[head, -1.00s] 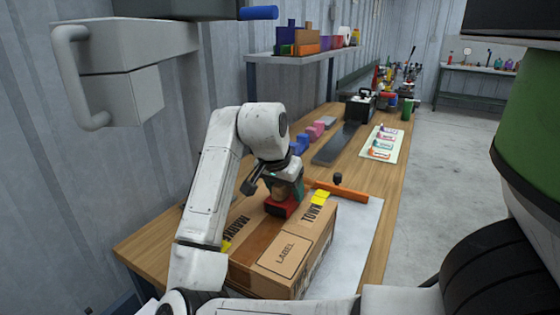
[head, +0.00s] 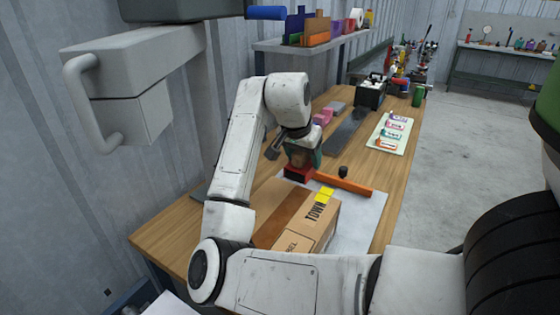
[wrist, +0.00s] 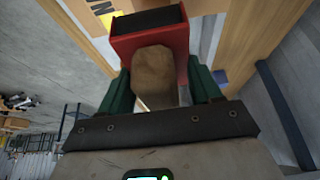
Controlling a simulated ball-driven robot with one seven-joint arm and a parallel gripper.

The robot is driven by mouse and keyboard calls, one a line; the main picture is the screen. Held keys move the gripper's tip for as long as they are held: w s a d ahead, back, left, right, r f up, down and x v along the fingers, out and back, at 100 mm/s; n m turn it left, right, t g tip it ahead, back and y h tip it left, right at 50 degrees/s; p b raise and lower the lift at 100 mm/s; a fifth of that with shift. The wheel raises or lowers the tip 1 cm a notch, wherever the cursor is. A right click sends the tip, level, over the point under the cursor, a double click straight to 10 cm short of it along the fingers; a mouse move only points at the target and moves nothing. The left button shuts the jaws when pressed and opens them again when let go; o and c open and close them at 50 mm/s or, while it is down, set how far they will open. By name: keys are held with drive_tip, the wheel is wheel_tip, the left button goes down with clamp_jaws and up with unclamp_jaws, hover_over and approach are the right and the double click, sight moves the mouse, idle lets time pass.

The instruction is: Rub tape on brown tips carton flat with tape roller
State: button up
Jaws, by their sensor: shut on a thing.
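The brown carton (head: 318,216) lies on the bench, with the words TOWN and LABEL printed on it and a yellow patch near its far right edge. A darker brown strip of tape (head: 287,216) runs along its top. My gripper (head: 303,160) is above the far end of the carton. It is shut on the tape roller (head: 298,174), which has a red body and a dark roller. In the wrist view the roller's red frame (wrist: 178,42) and tan handle show between the green fingers (wrist: 160,90). I cannot tell whether the roller touches the tape. My arm hides the carton's near left part.
An orange bar (head: 343,183) with a black knob lies just past the carton on a pale sheet (head: 366,215). A dark mat (head: 346,134), a card with several small items (head: 391,131) and a black machine (head: 370,92) stand farther along the bench.

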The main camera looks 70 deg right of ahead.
drive_tip(key=shift+r+p, duration=0.8)
drive_tip(key=shift+r, duration=0.45)
